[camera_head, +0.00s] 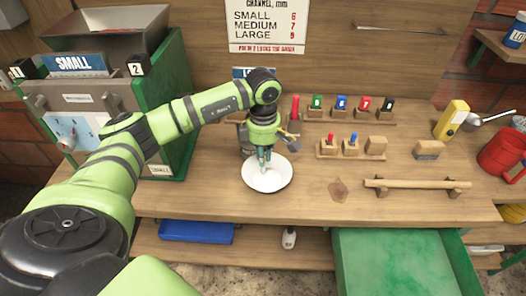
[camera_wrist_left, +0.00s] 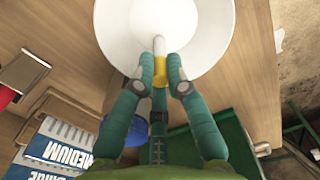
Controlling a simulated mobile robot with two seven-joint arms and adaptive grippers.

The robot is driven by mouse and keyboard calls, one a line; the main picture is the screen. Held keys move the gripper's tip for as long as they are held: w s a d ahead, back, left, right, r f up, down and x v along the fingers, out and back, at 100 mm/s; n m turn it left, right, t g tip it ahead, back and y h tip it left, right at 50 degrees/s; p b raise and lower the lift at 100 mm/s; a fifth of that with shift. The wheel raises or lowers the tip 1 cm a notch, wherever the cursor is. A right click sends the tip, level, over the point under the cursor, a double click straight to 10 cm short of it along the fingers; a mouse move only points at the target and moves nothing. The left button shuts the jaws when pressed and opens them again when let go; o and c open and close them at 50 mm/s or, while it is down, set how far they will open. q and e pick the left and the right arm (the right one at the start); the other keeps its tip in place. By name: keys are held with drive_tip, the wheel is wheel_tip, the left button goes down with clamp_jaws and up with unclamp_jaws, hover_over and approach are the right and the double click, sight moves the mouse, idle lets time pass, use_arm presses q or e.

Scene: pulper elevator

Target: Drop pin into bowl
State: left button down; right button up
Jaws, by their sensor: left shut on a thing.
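A white round bowl (camera_head: 267,183) stands on the wooden bench, and it fills the top of the left wrist view (camera_wrist_left: 215,35). My left gripper (camera_head: 264,158) reaches down over the bowl from above. In the left wrist view my left gripper (camera_wrist_left: 161,72) is shut on a small pin (camera_wrist_left: 159,48) with a pale tip and a yellow band. The pin points toward the bowl's inside. I cannot tell whether its tip touches the bowl. My right gripper is not in view.
Small stands with coloured pegs (camera_head: 340,108) are behind and right of the bowl. A wooden bar (camera_head: 417,184) and a red mug (camera_head: 503,152) are farther right. A green machine (camera_head: 176,110) stands left. Below are a blue tray (camera_head: 196,232) and an open green drawer (camera_head: 395,262).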

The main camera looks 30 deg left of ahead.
use_arm(q)
drive_tip(key=shift+r, duration=0.1)
drive_tip(key=c, duration=1.2)
unclamp_jaws()
drive_tip(key=shift+r, duration=0.1)
wheel_tip(320, 180, up, 12)
drive_tip(key=shift+f, duration=0.1)
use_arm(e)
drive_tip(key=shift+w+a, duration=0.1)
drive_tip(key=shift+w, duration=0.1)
